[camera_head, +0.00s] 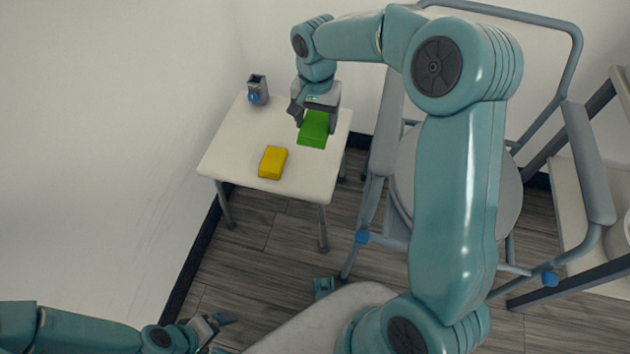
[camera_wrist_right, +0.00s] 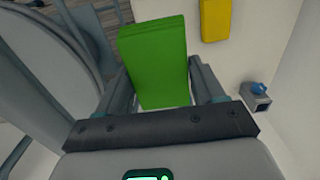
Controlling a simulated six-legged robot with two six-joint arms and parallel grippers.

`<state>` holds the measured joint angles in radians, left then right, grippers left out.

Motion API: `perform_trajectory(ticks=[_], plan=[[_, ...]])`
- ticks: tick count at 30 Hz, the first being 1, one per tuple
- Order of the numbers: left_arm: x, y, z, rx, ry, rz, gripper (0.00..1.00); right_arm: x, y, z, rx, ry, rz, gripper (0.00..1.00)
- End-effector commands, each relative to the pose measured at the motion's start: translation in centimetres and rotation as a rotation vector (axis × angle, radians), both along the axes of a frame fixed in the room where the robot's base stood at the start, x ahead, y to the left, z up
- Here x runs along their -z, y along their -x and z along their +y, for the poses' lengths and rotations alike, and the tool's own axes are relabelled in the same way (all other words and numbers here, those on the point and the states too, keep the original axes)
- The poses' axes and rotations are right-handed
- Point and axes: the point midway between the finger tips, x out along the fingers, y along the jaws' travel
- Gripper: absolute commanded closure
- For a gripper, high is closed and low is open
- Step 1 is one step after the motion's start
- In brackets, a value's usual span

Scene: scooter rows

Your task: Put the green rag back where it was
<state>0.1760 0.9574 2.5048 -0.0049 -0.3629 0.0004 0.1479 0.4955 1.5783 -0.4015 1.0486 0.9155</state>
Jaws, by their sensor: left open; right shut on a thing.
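The green rag (camera_head: 313,130) is a bright green folded block at the right part of the small white table (camera_head: 235,150). My right gripper (camera_head: 317,112) is shut on it from behind. In the right wrist view the green rag (camera_wrist_right: 155,55) sits between the two fingers of my right gripper (camera_wrist_right: 165,85). I cannot tell whether the rag touches the tabletop or is held just above it. My left gripper (camera_head: 215,328) is open and empty at the lower left, low and far from the table.
A yellow block (camera_head: 272,162) lies on the table's front part and shows in the right wrist view (camera_wrist_right: 216,18). A grey holder with a blue part (camera_head: 257,90) stands at the back left corner. A grey-framed chair (camera_head: 405,170) is close on the right. A wall borders the left.

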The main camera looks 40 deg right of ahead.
Motion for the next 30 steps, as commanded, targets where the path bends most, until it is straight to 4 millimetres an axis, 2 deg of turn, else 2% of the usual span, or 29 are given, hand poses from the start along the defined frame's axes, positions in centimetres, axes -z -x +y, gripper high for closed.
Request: perform_trajectory(ticks=[9, 13, 16, 22, 27, 30], plan=[[3.2, 0.0, 0.0, 0.0, 0.0, 0.0, 0.0, 9.5, 0.0, 0.0, 0.001, -0.001, 0.006, 0.6], [4.2, 0.0, 0.0, -0.001, 0.0, -0.001, 0.0, 12.8, -0.1, 0.1, -0.001, 0.0, 0.006, 0.6], [4.5, -0.1, 0.1, -0.003, 0.0, -0.001, 0.0, 14.4, -0.1, 0.1, 0.0, 0.0, 0.004, 0.6], [4.9, -0.2, 0.2, -0.008, -0.002, -0.003, 0.0, 15.8, -0.1, 0.1, 0.0, 0.0, 0.003, 0.6], [5.8, -0.4, 0.3, -0.014, -0.002, -0.006, 0.0, 18.7, -0.1, 0.1, -0.001, 0.0, 0.004, 0.6], [6.0, -0.5, 0.4, -0.017, -0.003, -0.007, 0.0, 19.5, -0.2, 0.1, 0.0, 0.0, 0.003, 0.6]])
